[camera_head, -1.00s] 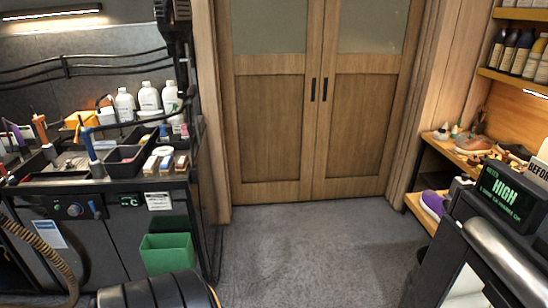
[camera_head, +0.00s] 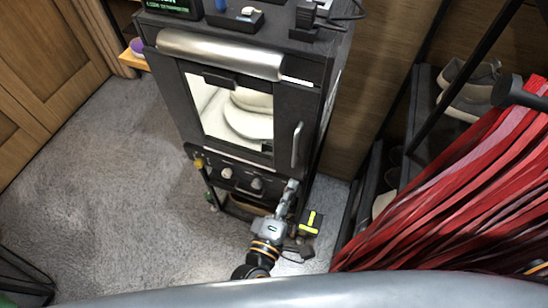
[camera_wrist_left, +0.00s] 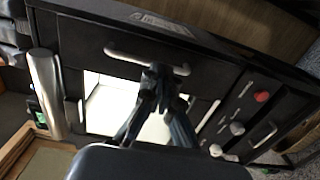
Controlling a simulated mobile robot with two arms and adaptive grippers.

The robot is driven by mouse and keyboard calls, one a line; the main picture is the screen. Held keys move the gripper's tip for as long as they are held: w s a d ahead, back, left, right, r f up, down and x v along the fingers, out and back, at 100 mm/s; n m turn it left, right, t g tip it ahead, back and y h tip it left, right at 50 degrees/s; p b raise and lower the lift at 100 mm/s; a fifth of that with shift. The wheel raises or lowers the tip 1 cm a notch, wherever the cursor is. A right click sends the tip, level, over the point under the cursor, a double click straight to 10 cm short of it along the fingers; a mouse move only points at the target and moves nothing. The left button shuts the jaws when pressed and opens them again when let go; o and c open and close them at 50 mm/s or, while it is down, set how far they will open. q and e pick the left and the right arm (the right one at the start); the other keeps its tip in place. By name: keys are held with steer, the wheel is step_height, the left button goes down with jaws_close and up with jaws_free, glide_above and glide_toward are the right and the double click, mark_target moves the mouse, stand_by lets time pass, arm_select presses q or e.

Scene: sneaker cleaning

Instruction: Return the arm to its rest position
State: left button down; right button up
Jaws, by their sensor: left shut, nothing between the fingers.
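My left gripper (camera_head: 289,196) reaches in from the bottom of the head view, in front of the lower right part of a black cabinet (camera_head: 172,85). It is shut and holds nothing. In the left wrist view my left gripper (camera_wrist_left: 163,80) shows with its dark fingers in front of the cabinet's lit window. I cannot tell whether the fingers touch the cabinet. My right gripper is not in view.
The cabinet has a lit window (camera_head: 228,110) with a pale shoe behind it, a door handle (camera_head: 297,145) and knobs below. Red strips (camera_head: 450,190) hang at the right, near racked shoes (camera_head: 470,90). Grey floor (camera_head: 110,205) is open at the left.

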arm_select(q)
steer(key=s+a+f+m+g+y+b, duration=0.1)
steer(key=s+a+f+m+g, duration=0.3)
steer(key=f, duration=0.7)
steer(key=s+a+f+m+g+y, duration=0.15)
steer(key=a+f, duration=0.35)
steer(key=f, duration=0.6)
steer(key=s+a+f+m+g+y+b, duration=0.15)
steer(key=s+a+f+m, duration=0.3)
steer(key=f, duration=0.65)
steer(key=s+a+f+m+g+y, duration=0.4)
steer(key=s+a+f+g, duration=0.3)
steer(key=s+a+f, duration=0.9)
steer(key=s+b, duration=0.1)
steer(key=s, duration=0.2)
steer(key=shift+s+a+f+m+g, duration=0.2)
steer(key=shift+a+f+m+g, duration=0.05)
steer(key=shift+a+m+g, duration=0.15)
